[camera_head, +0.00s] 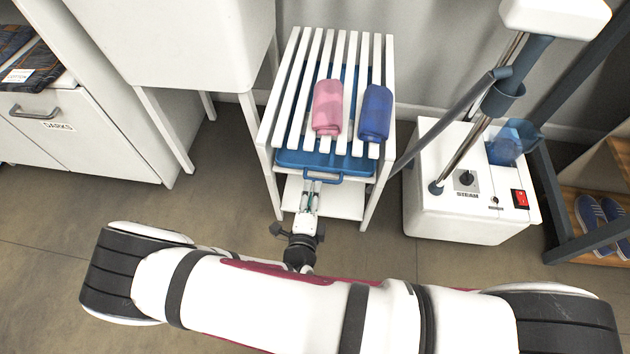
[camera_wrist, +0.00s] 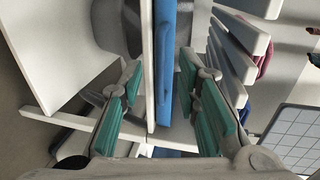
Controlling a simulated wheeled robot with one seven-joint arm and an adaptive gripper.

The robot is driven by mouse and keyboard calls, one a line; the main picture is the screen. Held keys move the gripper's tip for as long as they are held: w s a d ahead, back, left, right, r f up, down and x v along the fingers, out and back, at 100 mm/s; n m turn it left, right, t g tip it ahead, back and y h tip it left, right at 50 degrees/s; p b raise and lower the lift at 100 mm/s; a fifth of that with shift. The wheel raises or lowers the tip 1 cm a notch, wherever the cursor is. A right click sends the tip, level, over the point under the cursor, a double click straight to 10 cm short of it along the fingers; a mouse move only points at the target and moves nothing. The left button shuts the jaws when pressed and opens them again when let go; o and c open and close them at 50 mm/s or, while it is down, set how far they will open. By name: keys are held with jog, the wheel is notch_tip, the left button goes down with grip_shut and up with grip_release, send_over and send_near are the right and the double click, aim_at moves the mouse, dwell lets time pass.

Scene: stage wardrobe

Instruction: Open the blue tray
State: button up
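The blue tray (camera_head: 340,163) sits under the white slatted top of a small white stand. Its front edge and blue handle (camera_head: 323,177) stick out at the front. The tray shows as a vertical blue band in the wrist view (camera_wrist: 184,25), with the handle (camera_wrist: 160,75) along it. My gripper (camera_head: 313,186) is at the handle, low in front of the stand. In the wrist view its teal-padded fingers (camera_wrist: 160,85) are spread, with the handle between them and a gap on both sides. The tray's inside is mostly hidden by the slats.
A rolled pink towel (camera_head: 327,108) and a rolled blue towel (camera_head: 375,113) lie on the slats (camera_head: 297,95). A white steamer (camera_head: 470,215) stands close on the right, a white cabinet (camera_head: 95,130) on the left. The floor (camera_head: 225,205) left of the stand is clear.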

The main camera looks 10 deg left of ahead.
aim_at(315, 179)
jog(key=b+x, duration=0.1)
jog(key=x, duration=0.4)
jog(key=shift+w+f, duration=0.1)
jog(key=shift+w, duration=0.2)
jog(key=shift+c, duration=0.2)
grip_shut()
